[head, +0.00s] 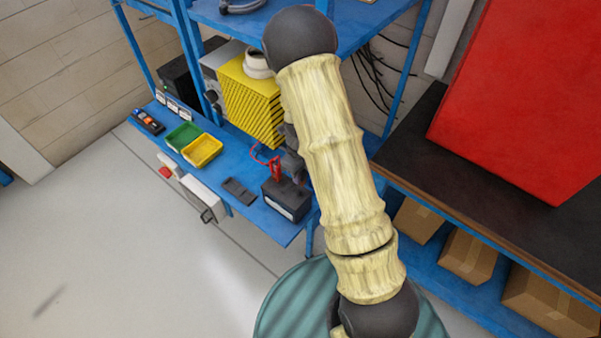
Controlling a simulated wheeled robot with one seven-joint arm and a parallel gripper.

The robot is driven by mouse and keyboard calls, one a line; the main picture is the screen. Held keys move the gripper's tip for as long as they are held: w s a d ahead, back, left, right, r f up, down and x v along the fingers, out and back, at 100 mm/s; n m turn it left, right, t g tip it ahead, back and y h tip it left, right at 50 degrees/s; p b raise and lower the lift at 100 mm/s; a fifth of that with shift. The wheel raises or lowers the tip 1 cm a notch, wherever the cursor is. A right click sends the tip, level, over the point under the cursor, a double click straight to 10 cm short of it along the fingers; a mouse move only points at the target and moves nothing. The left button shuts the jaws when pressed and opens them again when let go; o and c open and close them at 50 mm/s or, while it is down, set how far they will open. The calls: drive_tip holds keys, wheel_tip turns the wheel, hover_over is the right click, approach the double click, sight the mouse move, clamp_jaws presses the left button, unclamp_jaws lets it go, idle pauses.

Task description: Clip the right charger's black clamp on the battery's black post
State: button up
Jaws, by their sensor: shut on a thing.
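A black battery (285,199) with a pale label stands at the right end of the blue bench. A red clamp (276,173) with a red cable stands upright at the left part of its top. My gripper (292,163) is a dark shape above the battery's right part, partly covered by my own pale arm. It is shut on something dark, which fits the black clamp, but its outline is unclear. The battery's black post is hidden, so I cannot tell whether the clamp touches it. A yellow ribbed charger (250,101) with a grey face stands behind, left of my gripper.
Green (184,136) and yellow (203,150) trays and a dark flat item (239,190) lie on the blue bench (232,171). A black box (180,82) stands at the back left. A red cabinet (520,95) is at right. The floor at left is clear.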

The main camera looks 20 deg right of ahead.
drive_tip(key=shift+f, duration=0.1)
drive_tip(key=b, duration=0.5)
hover_over(300, 193)
drive_tip(key=shift+f, duration=2.85)
drive_tip(key=shift+r+p, duration=0.1)
drive_tip(key=shift+p, duration=0.35)
drive_tip(key=shift+f+b, duration=0.35)
drive_tip(key=shift+f, duration=0.3)
drive_tip(key=o, duration=1)
wheel_tip(300, 193, up, 18)
drive_tip(key=shift+f+b, duration=0.25)
drive_tip(key=shift+b, duration=0.2)
